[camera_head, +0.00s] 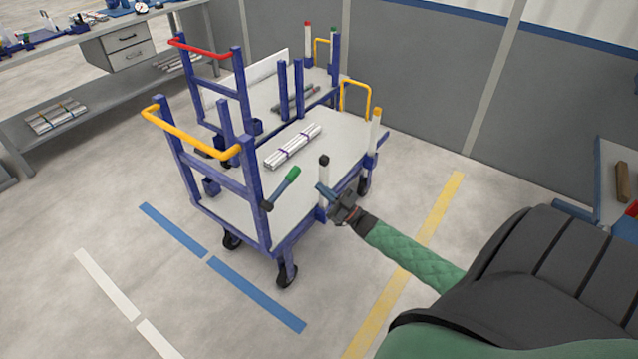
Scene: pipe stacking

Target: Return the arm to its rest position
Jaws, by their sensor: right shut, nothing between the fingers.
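My right gripper (328,192) is shut and empty. It is at the near right side of the front cart (345,150), beside a white post with a black cap (323,170). I cannot tell whether it touches the post. My right arm, in a green quilted sleeve, reaches in from the lower right. A bundle of silvery pipes (293,147) lies on the cart's pale deck. A green and dark rod-like piece (284,187) shows left of the gripper, tilted; what it rests on is unclear. My left gripper is out of view.
A second cart with a red handle (200,47) stands behind the front cart's yellow handle (190,135). A workbench (75,55) with drawers is at upper left. Grey wall panels (430,80) close off the back.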

